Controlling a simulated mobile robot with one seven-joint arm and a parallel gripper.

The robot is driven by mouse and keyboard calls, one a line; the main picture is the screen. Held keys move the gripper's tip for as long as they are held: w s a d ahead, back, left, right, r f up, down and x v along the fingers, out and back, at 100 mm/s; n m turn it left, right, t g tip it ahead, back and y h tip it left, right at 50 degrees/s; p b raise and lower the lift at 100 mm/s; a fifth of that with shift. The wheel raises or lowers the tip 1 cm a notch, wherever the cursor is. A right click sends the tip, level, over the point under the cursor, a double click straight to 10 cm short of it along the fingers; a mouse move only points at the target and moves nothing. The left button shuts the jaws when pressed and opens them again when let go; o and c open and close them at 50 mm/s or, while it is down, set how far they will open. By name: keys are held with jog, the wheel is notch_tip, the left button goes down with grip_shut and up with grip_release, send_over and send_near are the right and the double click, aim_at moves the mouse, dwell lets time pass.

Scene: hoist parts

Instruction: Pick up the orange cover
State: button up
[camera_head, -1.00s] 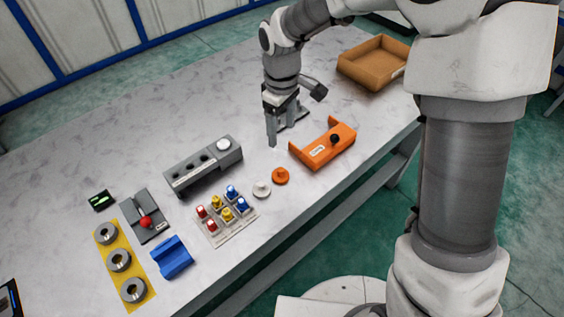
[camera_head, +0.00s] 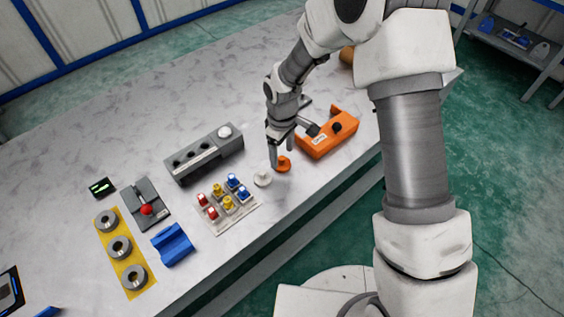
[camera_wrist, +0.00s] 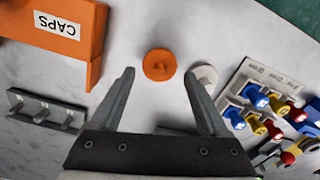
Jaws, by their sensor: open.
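The orange cover (camera_wrist: 159,65) is a small round disc with a knob on top, lying on the table. In the head view the cover (camera_head: 284,164) lies at the fingertips of my gripper (camera_head: 275,160), partly hidden by them. In the wrist view my gripper (camera_wrist: 158,85) is open and empty, its fingers spread to either side, with the cover just beyond the gap between the tips. A white cover (camera_wrist: 205,75) of similar shape lies beside the orange one, close to the right fingertip.
An orange holder marked CAPS (camera_wrist: 60,30) stands close on one side. A tray of coloured blocks (camera_head: 226,205) lies on the other. A grey fixture (camera_head: 204,152), blue block (camera_head: 173,246) and yellow strip with rings (camera_head: 121,268) are farther left. The table's near edge is close.

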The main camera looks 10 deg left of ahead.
jog(key=shift+f, duration=1.25)
jog(key=c, duration=1)
jog(key=shift+r, duration=0.1)
jog(key=shift+c, duration=0.2)
